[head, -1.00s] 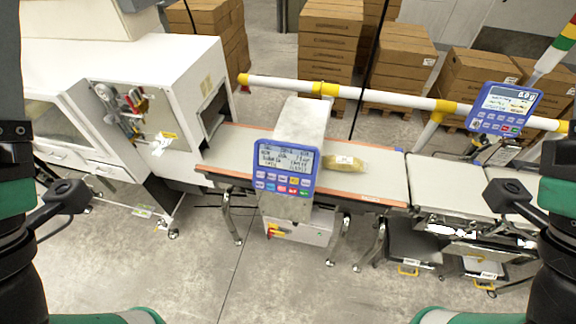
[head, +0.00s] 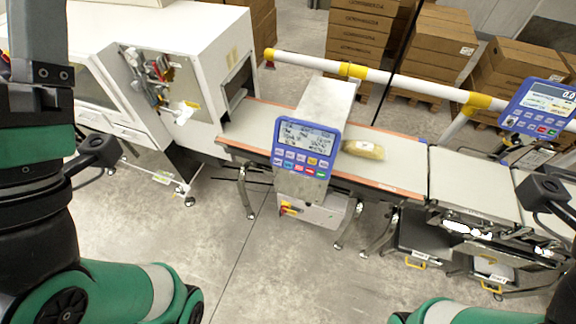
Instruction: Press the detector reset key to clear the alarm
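The metal detector head (head: 330,103) stands over the conveyor in the middle of the head view. The key labels are too small to read, so I cannot tell which is the reset key. A yellowish bag (head: 363,149) lies on the belt just right of the detector head. My left and right arms show at the two sides. Neither gripper's fingers are in view.
A second blue panel (head: 541,108) stands at the right by the checkweigher belt (head: 473,182). A white machine (head: 190,50) stands at the left. A white rail (head: 400,80) with yellow joints runs behind the conveyor. Brown cartons (head: 436,50) stand behind. The floor in front is clear.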

